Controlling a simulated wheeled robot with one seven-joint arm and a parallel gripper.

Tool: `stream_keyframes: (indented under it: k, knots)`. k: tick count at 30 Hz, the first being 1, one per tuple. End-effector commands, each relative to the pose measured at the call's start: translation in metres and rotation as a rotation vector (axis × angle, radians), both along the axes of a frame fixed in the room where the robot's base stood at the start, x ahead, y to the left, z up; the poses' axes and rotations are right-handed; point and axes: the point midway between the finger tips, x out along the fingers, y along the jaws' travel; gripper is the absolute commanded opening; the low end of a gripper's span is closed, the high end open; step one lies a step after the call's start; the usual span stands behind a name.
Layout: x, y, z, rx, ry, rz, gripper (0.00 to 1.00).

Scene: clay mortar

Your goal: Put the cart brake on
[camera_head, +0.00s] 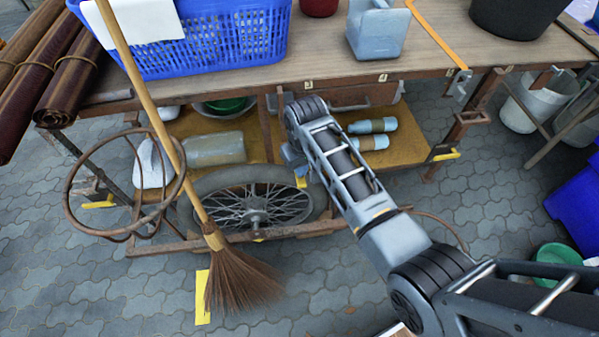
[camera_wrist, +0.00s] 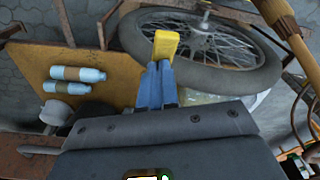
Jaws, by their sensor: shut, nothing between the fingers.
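The cart (camera_head: 360,72) has a wooden top, a lower shelf and a spoked wheel (camera_head: 262,207) with a dark tyre. A small yellow piece (camera_head: 301,182) shows beside the tyre; it may be the brake lever. In the wrist view it is a yellow block (camera_wrist: 166,45) in front of the tyre (camera_wrist: 140,42). My gripper (camera_head: 293,160) is over the front edge of the lower shelf. In the wrist view its blue-grey fingers (camera_wrist: 157,80) are shut and empty. Their tips overlap the yellow block's lower end; I cannot tell whether they touch it.
A broom (camera_head: 230,265) leans at the cart's left front, beside a rusty wire hoop (camera_head: 75,190). Two blue-and-white bottles (camera_head: 372,126) lie on the lower shelf. A blue basket (camera_head: 230,40) stands on the cart top. The paving in front is mostly clear.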

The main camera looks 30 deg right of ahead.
Motion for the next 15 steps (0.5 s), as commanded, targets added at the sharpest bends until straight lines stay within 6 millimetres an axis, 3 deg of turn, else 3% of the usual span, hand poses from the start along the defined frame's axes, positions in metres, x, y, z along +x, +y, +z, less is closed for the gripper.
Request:
stream_keyframes:
  k: [9, 15]
  knots:
    - [0.000, 0.000, -0.035, 0.000, 0.001, 0.000, 0.00]
    - [0.000, 0.000, -0.043, 0.000, 0.000, 0.000, 0.00]
